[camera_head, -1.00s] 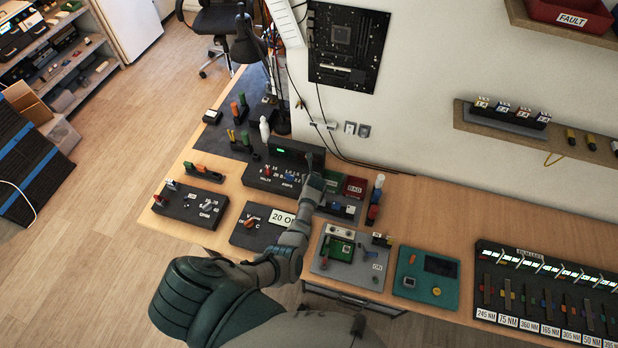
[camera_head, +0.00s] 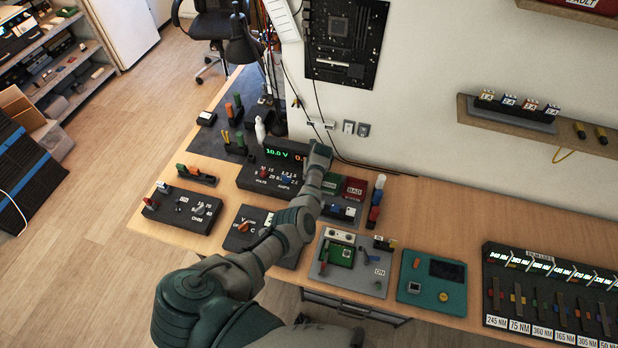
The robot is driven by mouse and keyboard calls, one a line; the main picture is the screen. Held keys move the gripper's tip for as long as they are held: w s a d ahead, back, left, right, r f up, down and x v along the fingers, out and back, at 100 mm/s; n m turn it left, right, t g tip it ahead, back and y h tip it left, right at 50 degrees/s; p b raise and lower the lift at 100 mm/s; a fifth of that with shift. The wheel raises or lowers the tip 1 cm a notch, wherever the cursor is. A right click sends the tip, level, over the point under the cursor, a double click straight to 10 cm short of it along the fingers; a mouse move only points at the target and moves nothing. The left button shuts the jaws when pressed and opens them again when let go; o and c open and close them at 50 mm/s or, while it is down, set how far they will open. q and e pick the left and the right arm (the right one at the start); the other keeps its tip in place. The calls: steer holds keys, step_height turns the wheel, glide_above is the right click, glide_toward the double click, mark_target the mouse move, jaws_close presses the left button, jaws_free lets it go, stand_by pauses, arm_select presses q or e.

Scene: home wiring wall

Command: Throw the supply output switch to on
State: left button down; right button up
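The bench supply (camera_head: 247,178) is a black box at the back of the wooden bench. Its display (camera_head: 280,153) shows green digits reading 10.0 V and the start of an orange-red figure. No output switch can be made out; that end is hidden. The fingers are too small and turned away to tell open from shut, or whether they touch. My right gripper is out of view.
In front stand a black box with an orange knob (camera_head: 243,228), a grey board (camera_head: 340,278) with a lever marked ON, and a teal box (camera_head: 430,285). A red BAD bin (camera_head: 355,188) and coloured pegs (camera_head: 377,195) are right of the gripper.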

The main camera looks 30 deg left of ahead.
arm_select(q)
steer(key=shift+d+f, duration=0.1)
steer(key=c, duration=1.3)
jaws_free()
steer(key=shift+o, duration=0.9)
steer(key=shift+w+f, duration=0.1)
steer(key=v, duration=1.1)
steer(key=shift+r, duration=0.45)
